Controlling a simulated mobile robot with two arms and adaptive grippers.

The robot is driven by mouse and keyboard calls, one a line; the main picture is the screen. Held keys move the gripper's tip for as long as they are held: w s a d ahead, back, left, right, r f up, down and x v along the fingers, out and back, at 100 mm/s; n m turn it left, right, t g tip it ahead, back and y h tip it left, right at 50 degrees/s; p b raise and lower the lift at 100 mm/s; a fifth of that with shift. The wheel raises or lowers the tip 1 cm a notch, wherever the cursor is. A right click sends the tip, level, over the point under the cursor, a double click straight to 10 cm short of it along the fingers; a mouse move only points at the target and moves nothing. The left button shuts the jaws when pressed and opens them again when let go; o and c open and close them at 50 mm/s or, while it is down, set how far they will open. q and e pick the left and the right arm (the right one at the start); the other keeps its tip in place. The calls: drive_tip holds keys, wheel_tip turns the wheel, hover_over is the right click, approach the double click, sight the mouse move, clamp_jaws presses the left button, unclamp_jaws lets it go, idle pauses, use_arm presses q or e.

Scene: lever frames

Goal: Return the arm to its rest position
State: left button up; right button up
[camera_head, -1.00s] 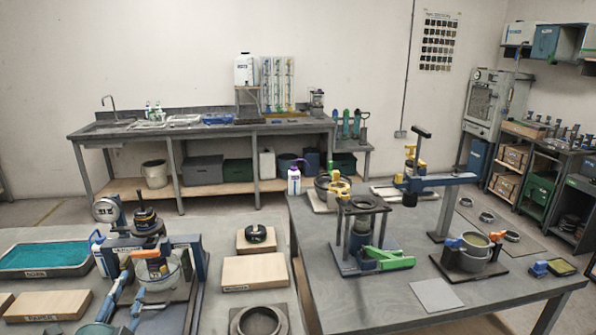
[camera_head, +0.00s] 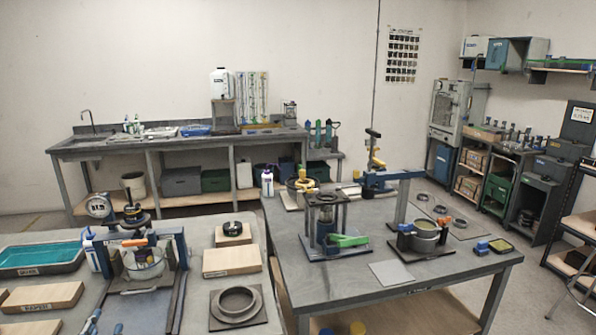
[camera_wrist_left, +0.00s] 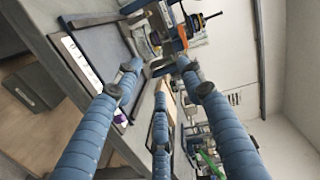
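My left gripper (camera_head: 105,326) shows only as blue fingertips at the bottom left edge of the head view. The tips are in front of the blue-framed lever station (camera_head: 143,262) and look clear of it. In the left wrist view the long blue padded fingers (camera_wrist_left: 160,85) are spread apart with nothing held between them. The station, with its clear container and orange-tipped lever (camera_head: 138,242), stands beyond the fingers. The rest of the left arm is hidden. My right gripper is in neither view.
The left table holds a teal-filled tray (camera_head: 40,258), wooden blocks (camera_head: 232,262) and a ring on a base (camera_head: 236,305). The right table (camera_head: 345,290) carries a green-handled stand (camera_head: 325,228) and a blue-armed press (camera_head: 398,195). Floor shows between the tables and back bench.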

use_arm(q)
drive_tip(key=s+d+f+n+g+h, duration=0.2)
drive_tip(key=s+d+f+n+g, duration=0.7)
drive_tip(key=s+f, duration=0.5)
drive_tip(key=s+d+f+n+g+h, duration=0.1)
drive_tip(key=s+d+f+g+h, duration=0.1)
drive_tip(key=s+d, duration=0.4)
drive_tip(key=s+d+f+n+g+h, duration=0.1)
drive_tip(key=s+d+f, duration=0.2)
drive_tip(key=s+d, duration=0.4)
wheel_tip(320, 180, down, 27)
drive_tip(key=s+g, duration=0.2)
drive_tip(key=s+a+f+g, duration=0.1)
drive_tip(key=s+a+f, duration=0.2)
drive_tip(key=s+f, duration=1.2)
drive_tip(key=shift+s+a+f, duration=0.2)
drive_tip(key=shift+s, duration=0.95)
